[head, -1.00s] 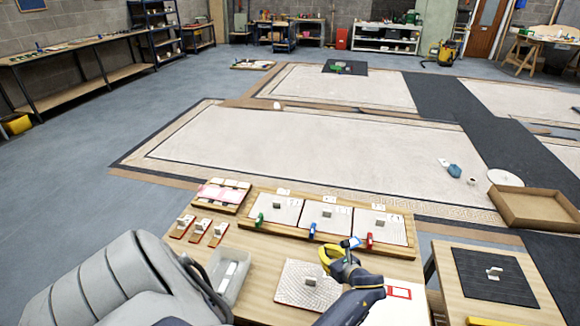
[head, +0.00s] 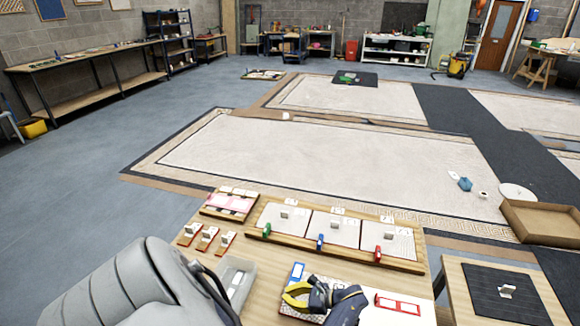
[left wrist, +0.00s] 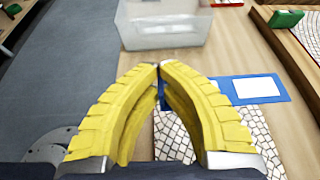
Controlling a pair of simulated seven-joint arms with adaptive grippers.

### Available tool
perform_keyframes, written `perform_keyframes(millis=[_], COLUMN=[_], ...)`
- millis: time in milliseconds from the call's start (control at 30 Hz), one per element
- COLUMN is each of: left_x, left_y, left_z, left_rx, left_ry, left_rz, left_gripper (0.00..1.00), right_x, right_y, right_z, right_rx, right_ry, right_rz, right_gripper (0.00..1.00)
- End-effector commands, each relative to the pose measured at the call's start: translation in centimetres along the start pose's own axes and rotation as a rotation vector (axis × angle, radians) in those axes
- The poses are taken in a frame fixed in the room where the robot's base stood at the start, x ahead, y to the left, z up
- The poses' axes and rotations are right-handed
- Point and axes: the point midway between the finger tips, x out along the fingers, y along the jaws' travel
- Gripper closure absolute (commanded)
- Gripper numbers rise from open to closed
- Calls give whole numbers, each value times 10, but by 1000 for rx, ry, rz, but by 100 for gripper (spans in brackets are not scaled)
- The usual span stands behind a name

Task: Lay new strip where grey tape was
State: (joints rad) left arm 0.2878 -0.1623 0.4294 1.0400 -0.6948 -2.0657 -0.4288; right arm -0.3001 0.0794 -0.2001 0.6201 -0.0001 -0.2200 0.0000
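My left gripper (head: 290,295) has yellow fingers that meet at the tips over the front of the table. In the left wrist view the fingertips (left wrist: 162,68) close on a blue-bordered white card (left wrist: 258,89), with some blue showing between the fingers. The card also shows in the head view (head: 296,273), just beyond the fingers. A loose pale mosaic panel (left wrist: 248,122) lies below the gripper, mostly hidden by it in the head view. I cannot tell whether the card touches the panel. No grey tape can be made out. My right gripper is not in view.
A red-bordered card (head: 398,305) lies right of the gripper. A wooden tray (head: 340,251) behind holds three mosaic panels with green, blue and red clips. A clear bin (left wrist: 165,32) stands to the left. A side table (head: 460,310) is at the right.

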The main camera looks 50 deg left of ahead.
Motion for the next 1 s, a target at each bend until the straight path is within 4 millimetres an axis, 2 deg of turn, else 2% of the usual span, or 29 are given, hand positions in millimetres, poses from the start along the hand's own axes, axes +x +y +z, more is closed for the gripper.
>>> perform_keyframes(millis=[233, 567, 1000], left_x=[10, 15, 26], left_y=[1, 1, 2], left_z=[-23, -34, -62], left_rx=[4, 2, 2], left_ry=[-1, -1, 0], left_rz=[-1, -2, -2], left_gripper=[100, 100, 100], right_x=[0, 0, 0], right_y=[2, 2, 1], right_z=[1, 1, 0], right_rx=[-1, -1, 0], right_ry=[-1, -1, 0], right_rz=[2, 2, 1], right_gripper=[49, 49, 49])
